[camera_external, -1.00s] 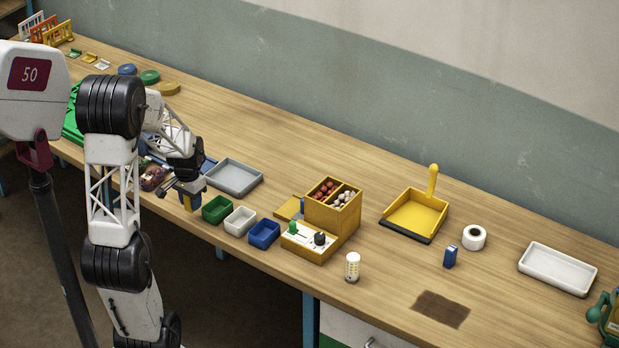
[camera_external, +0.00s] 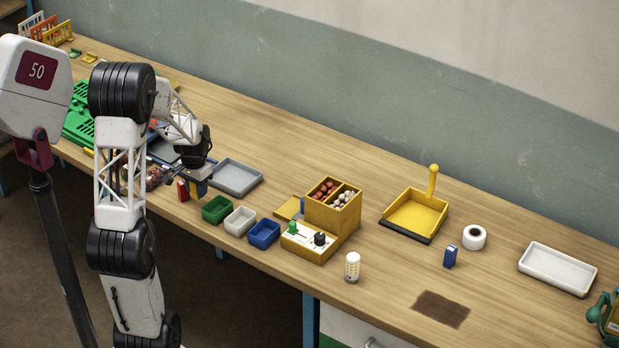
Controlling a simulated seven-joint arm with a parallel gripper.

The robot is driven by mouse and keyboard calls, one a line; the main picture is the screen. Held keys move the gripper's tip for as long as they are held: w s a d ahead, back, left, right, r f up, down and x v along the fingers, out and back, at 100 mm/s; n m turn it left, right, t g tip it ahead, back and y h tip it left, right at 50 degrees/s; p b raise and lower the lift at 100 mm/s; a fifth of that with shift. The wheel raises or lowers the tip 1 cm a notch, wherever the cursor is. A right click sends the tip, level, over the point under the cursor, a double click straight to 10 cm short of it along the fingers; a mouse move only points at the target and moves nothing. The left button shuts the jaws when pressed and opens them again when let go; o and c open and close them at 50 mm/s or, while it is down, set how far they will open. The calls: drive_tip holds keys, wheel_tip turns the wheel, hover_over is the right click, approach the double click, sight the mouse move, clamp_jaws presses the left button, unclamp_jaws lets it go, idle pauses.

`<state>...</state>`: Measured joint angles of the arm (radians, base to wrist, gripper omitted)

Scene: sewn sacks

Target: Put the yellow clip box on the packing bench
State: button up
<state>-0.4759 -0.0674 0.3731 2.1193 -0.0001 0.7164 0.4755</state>
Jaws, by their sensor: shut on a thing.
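My gripper (camera_external: 199,178) is at the left part of the long wooden bench (camera_external: 310,140), just left of the grey tray. It is shut on a small yellow piece (camera_external: 194,188), which I take to be the yellow clip box. Only a small part of it shows, beside a blue part below my wrist; the fingertips are hard to make out. A small upright red box (camera_external: 183,190) stands close on its left. I cannot tell the exact gap between the yellow piece and the bench top.
Green (camera_external: 216,209), white (camera_external: 239,220) and blue (camera_external: 264,234) bins line the front edge. The grey tray (camera_external: 237,177) lies behind them. A yellow divided box (camera_external: 346,217), yellow dustpan (camera_external: 415,213), blue box (camera_external: 450,257) and white tray (camera_external: 556,269) stand farther right. The back middle is clear.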

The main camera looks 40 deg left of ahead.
drive_tip(key=shift+f, duration=1.75)
drive_tip(key=shift+f, duration=0.1)
drive_tip(key=o, duration=0.6)
wheel_tip(320, 180, up, 12)
drive_tip(key=shift+r, duration=0.15)
drive_tip(key=shift+d, duration=0.1)
